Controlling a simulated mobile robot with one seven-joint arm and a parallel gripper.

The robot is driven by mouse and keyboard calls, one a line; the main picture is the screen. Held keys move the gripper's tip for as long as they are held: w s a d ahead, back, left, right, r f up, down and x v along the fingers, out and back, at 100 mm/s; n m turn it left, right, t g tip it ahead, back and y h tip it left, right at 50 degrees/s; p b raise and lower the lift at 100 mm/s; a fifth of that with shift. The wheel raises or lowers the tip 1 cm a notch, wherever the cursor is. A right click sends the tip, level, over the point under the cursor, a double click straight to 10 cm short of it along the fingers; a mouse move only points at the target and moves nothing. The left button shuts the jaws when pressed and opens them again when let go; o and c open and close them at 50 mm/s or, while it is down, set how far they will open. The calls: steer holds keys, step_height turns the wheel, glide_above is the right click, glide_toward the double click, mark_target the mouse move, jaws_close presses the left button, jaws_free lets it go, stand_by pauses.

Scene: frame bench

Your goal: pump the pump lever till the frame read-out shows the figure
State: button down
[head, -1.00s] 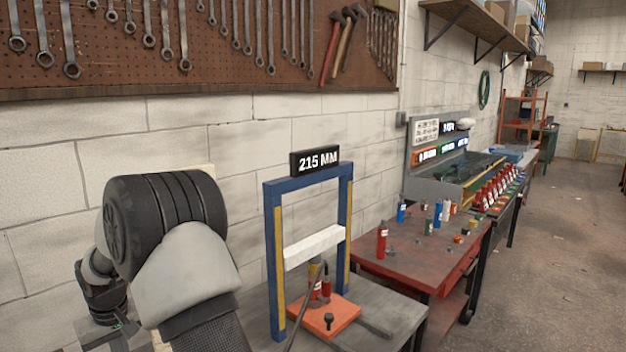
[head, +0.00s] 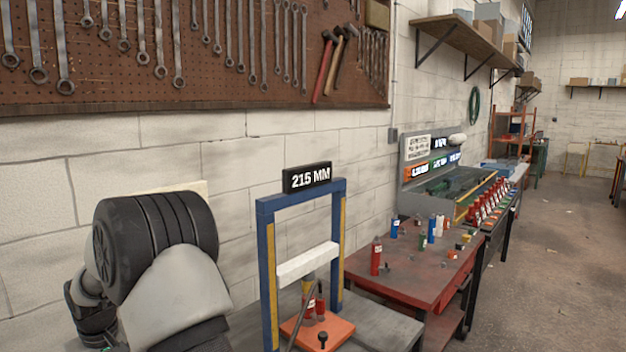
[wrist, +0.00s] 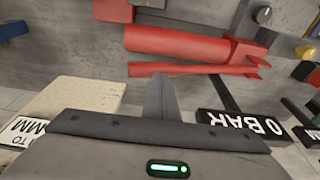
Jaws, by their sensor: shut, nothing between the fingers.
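The blue frame (head: 267,270) stands on the grey bench in the head view, with its black read-out (head: 307,178) on top showing 215 MM. A white crossbar (head: 307,263) spans it above a red jack (head: 309,302) on an orange base (head: 318,333). In the wrist view, a red pump has a thick cylinder (wrist: 185,45) and a thinner red bar below it, seemingly the pump lever (wrist: 190,70). My gripper (wrist: 155,82) is shut and empty, its tip close to the bar; I cannot tell whether they touch. My fingers are hidden in the head view.
A black 0 BAR read-out (wrist: 242,128) lies right of my gripper in the wrist view. A pale block (wrist: 85,98) and a card (wrist: 28,132) with partly readable lettering are at left. A red table (head: 420,280) with several bottles stands right of the frame.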

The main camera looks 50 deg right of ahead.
steer(key=b+x, duration=0.2)
steer(key=x, duration=0.1)
steer(key=s+b+x, duration=0.1)
steer(key=b+x, duration=0.1)
steer(key=x, duration=0.2)
steer(key=shift+s+f, duration=0.25)
steer(key=p+v, duration=0.1)
steer(key=v, duration=0.1)
steer(key=w+p+v, duration=0.1)
steer(key=p+v, duration=0.1)
steer(key=v, duration=0.1)
steer(key=p+v, duration=0.1)
steer(key=v, duration=0.1)
steer(key=shift+w+r+p, duration=0.25)
steer(key=shift+r+p, duration=0.1)
steer(key=shift+r, duration=0.1)
steer(key=shift+f, duration=0.1)
